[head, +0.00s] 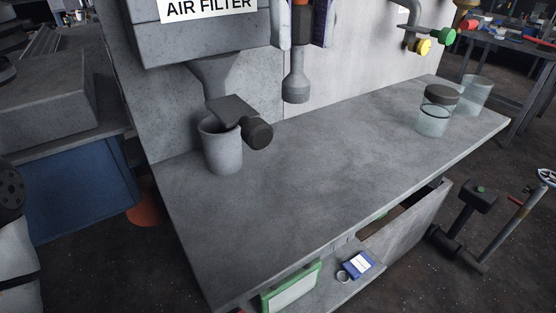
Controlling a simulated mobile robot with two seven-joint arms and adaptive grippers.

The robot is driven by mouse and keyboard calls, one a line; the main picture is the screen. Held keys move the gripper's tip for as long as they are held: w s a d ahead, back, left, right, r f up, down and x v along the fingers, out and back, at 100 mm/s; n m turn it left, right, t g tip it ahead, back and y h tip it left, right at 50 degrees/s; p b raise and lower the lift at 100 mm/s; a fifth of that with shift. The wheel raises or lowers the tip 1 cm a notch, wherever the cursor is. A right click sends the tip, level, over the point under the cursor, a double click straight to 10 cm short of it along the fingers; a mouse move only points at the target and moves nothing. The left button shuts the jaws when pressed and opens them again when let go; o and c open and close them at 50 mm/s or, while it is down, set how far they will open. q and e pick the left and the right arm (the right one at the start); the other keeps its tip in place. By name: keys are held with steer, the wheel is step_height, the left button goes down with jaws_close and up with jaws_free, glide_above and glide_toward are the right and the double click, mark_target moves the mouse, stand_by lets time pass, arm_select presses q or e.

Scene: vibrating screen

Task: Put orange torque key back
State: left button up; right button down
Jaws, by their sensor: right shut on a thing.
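The orange torque key (296,78) hangs upright near the top middle of the head view, in front of the pale back panel. Its orange handle runs up out of the picture. Its grey shaft widens into a cylinder at the lower end, above the grey bench top and clear of it. The fingers of my right gripper (302,36) lie on both sides of the handle, shut on it. The rest of that gripper is cut off by the top edge. My left gripper is not in view. No holder for the key can be made out.
A grey bench (300,185) is mostly bare. Left of the key stands a grey cup (222,152) below the AIR FILTER box (200,35). A lidded jar (434,118) and a clear glass (474,96) stand at the far right. Coloured valve knobs (447,36) project at the upper right.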

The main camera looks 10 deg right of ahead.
mark_target(298, 85)
steer(key=f, duration=1.7)
steer(key=shift+s+f, duration=0.4)
steer(key=c, duration=1.4)
jaws_free()
step_height(298, 85, up, 12)
steer(key=shift+r, duration=0.1)
